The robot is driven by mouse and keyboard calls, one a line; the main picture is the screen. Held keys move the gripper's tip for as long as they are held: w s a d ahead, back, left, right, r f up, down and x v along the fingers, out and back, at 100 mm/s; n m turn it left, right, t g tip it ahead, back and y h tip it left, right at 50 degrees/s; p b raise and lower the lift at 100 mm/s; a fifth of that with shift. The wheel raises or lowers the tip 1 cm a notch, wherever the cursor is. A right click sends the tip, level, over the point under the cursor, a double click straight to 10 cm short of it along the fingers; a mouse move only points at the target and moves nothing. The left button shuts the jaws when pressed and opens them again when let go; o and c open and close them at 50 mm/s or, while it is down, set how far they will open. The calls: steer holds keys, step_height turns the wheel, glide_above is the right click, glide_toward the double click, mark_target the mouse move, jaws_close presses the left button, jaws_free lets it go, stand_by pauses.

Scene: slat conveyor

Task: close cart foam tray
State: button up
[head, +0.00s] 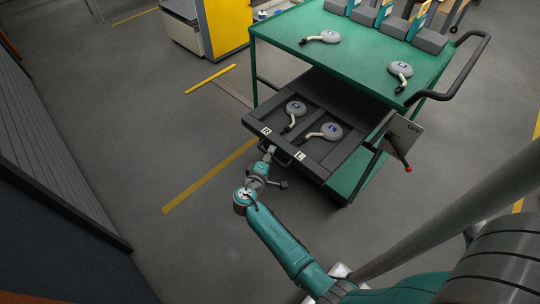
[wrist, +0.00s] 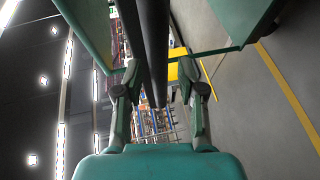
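The dark foam tray (head: 297,150) is slid out of the green cart (head: 345,66) at mid height, toward my arm. It has compartments and labels "R" and "L" on its front edge. Two grey round-headed pieces (head: 296,108) (head: 331,131) lie in it. My gripper (head: 270,152) is at the tray's front edge, near its handle. In the wrist view my fingers (wrist: 158,75) are apart, with a dark bar (wrist: 154,40) running between them and gaps showing on both sides. Whether anything touches the bar is unclear.
The green cart top holds two more round-headed pieces (head: 322,37) (head: 401,72) and several grey blocks. An "OFF" plate (head: 406,131) with a red-tipped lever (head: 408,168) stands at the tray's right. A slatted wall (head: 52,150) is at left. The floor between is clear.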

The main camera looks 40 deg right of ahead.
mark_target(319, 114)
jaws_close()
steer(key=d, duration=1.9)
steer(key=w+d, duration=0.1)
steer(key=d, duration=0.9)
steer(key=shift+d+r, duration=0.1)
steer(key=shift+d, duration=0.1)
jaws_free()
steer(key=shift+d, duration=0.15)
